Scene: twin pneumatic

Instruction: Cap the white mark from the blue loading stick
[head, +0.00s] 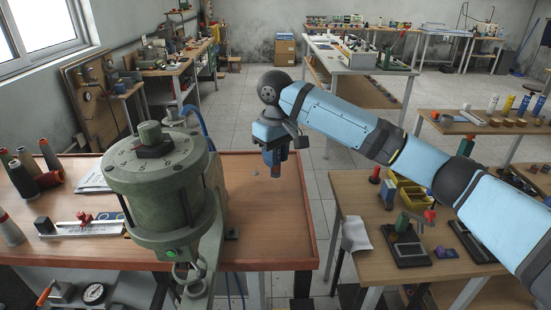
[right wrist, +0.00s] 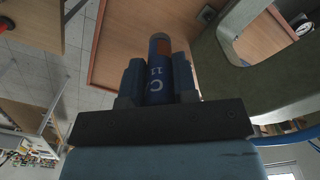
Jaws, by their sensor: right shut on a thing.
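My right gripper (head: 274,150) is above the right part of the red-brown bench, to the right of the green machine. It is shut on the blue loading stick (head: 275,158), whose brownish lower end points down. In the right wrist view the stick (right wrist: 158,72) is upright between the two blue fingers (right wrist: 158,88). It has white lettering and a brown-orange patch near its tip. The stick appears clear of the bench top. I cannot make out the white mark in either view. My left gripper is not in view.
The bulky green machine (head: 160,190) with a round head stands on the bench (head: 265,225). Spools (head: 48,154) and a white rail fixture (head: 85,229) lie to its left. A side table (head: 365,205) with bins and tools stands at right. The bench's right part is mostly clear.

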